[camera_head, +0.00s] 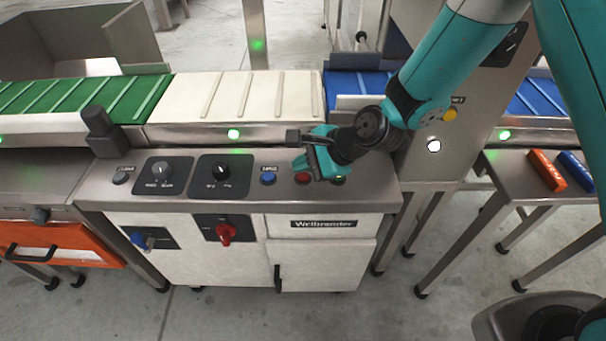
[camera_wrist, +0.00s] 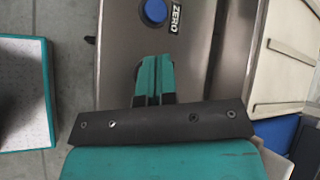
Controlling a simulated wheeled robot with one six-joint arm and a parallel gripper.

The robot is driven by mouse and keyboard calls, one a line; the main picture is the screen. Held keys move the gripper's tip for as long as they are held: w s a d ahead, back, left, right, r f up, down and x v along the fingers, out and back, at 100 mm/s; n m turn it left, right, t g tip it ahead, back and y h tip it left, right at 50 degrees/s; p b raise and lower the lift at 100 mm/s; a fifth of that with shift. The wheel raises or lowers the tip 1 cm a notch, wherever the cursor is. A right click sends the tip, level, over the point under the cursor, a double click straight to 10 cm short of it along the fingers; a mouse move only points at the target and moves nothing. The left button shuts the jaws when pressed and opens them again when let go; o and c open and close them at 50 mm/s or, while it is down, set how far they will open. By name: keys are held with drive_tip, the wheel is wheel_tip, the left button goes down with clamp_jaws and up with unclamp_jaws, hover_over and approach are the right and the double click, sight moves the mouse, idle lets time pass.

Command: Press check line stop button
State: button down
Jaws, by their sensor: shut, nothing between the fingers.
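A red button (camera_head: 302,177) sits on the sloping metal control panel (camera_head: 205,197), right of a blue button (camera_head: 268,178). I take it as the stop button, but I cannot read a label for it. My gripper (camera_head: 321,174) is shut and empty, with its teal fingers over the panel just right of the red button. I cannot tell whether they touch the panel. A green button (camera_head: 339,181) shows partly behind my gripper. In the wrist view my shut fingers (camera_wrist: 155,62) point toward the blue button (camera_wrist: 155,11), labelled ZERO; the red button is hidden there.
Left on the panel are two black knobs (camera_head: 162,169) (camera_head: 221,168) and a dark button (camera_head: 120,178). A dark upright block (camera_head: 101,126) stands behind. A red rotary switch (camera_head: 225,232) is on the cabinet front. Conveyor belts (camera_head: 238,96) run behind; a side table (camera_head: 513,166) stands right.

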sight(303, 178)
idle(0.8)
drive_tip(key=shift+f, duration=0.4)
drive_tip(key=shift+f+b, duration=0.3)
drive_tip(key=shift+f, duration=0.15)
idle(0.4)
idle(0.4)
drive_tip(key=shift+r+p, duration=0.85)
drive_tip(key=shift+p, duration=0.05)
drive_tip(key=shift+r, duration=0.1)
wheel_tip(303, 178, up, 5)
drive_tip(key=p, duration=0.4)
drive_tip(key=shift+p, duration=0.35)
